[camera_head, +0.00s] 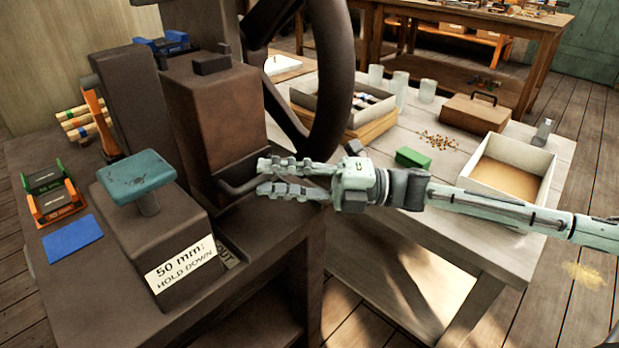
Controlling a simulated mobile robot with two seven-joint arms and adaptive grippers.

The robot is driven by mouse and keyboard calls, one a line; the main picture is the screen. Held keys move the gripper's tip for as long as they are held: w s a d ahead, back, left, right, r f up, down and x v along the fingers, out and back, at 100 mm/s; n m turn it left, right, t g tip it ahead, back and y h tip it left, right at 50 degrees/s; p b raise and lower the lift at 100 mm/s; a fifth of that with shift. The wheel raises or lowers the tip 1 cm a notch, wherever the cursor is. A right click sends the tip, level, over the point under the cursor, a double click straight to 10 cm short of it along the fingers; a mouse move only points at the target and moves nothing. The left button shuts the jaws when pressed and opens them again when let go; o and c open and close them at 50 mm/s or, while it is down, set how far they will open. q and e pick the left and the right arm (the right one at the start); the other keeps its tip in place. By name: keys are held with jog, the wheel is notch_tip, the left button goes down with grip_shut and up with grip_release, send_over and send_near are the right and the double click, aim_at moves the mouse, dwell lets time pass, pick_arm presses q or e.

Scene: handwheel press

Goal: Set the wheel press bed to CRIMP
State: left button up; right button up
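The wheel press stands on a dark bench, with a brown housing (212,120) and a large dark handwheel (338,75) at its right. A short dark lever (238,188) sticks out low on the housing's front. My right gripper (262,178) reaches in from the right, its two fingers parted and pointing left at the lever's end. I cannot tell whether they touch it. A teal pad (137,178) tops a brown block labelled "50 mm: HOLD DOWN" (181,268). My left gripper is out of view.
A blue plate (74,239) and an orange-and-green holder (51,194) lie at the bench's left. The pale table at right holds a white tray (508,160), a green block (413,158), a wooden box (474,112) and glass jars (399,88). The handwheel rises close behind my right gripper.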

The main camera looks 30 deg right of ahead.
jog(key=v, duration=0.9)
jog(key=shift+d, duration=0.35)
jog(key=shift+s+f, duration=0.1)
